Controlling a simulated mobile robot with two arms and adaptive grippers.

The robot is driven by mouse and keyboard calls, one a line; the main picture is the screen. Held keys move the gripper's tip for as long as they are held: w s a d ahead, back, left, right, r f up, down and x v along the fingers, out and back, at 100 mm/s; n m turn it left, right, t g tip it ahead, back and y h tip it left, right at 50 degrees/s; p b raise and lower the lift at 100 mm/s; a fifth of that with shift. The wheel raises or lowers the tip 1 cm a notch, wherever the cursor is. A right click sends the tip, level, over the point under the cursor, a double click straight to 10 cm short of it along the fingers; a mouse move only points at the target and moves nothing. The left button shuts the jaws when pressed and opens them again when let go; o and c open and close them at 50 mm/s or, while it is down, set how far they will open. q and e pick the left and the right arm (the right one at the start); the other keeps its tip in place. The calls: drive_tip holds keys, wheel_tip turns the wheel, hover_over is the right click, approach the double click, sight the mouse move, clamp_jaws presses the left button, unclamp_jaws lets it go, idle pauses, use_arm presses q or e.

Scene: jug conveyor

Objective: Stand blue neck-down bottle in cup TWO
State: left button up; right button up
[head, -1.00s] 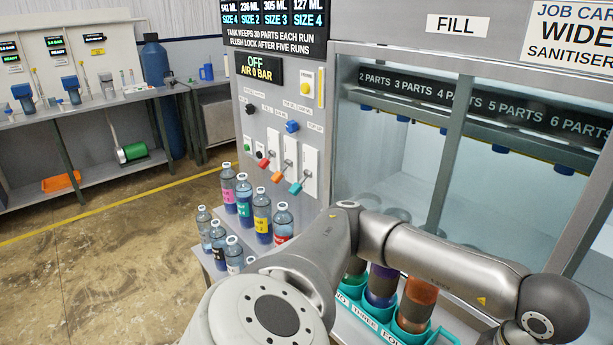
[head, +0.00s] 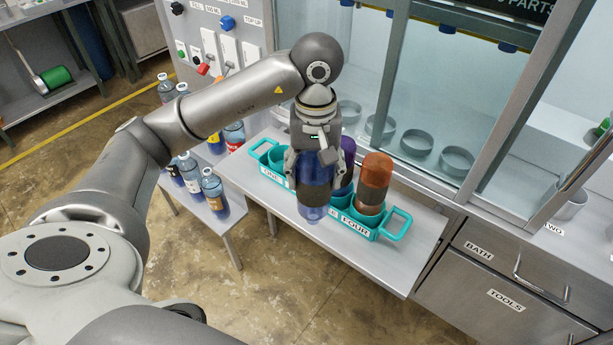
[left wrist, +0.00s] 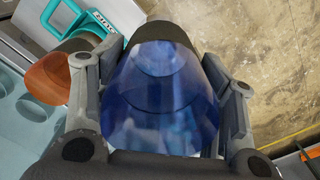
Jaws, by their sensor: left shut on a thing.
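My left gripper (head: 314,172) is shut on the blue bottle (head: 313,210), with a finger on each side. The bottle has a dark band and hangs roughly upright in front of the teal cup rack (head: 393,228). The blue bottle (left wrist: 160,95) fills the middle of the left wrist view between the fingers. The bottle and gripper hide cup TWO and its label in the head view. A purple bottle (head: 348,153) and an orange bottle (head: 375,178) stand in the rack on the right, the orange one in cup FOUR. My right gripper is not in view.
The rack stands on a grey shelf (head: 400,270), clear at its front right. Labelled bottles (head: 214,190) stand on a side stand at the left. Glass panels with empty round holders (head: 418,142) are behind. BATH and TOOLS drawers (head: 500,290) are at right.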

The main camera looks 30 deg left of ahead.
use_arm(q)
drive_tip(key=w+a+f+p, duration=0.5)
drive_tip(key=w+a+f, duration=0.2)
drive_tip(key=f, duration=0.4)
drive_tip(key=shift+a+f, duration=0.25)
drive_tip(key=shift+a, duration=0.15)
drive_tip(key=shift+f, duration=0.15)
drive_tip(key=o, duration=0.6)
drive_tip(key=shift+b, duration=0.3)
drive_tip(key=shift+c, duration=0.2)
drive_tip(key=o, duration=0.5)
drive_tip(key=shift+c, duration=0.2)
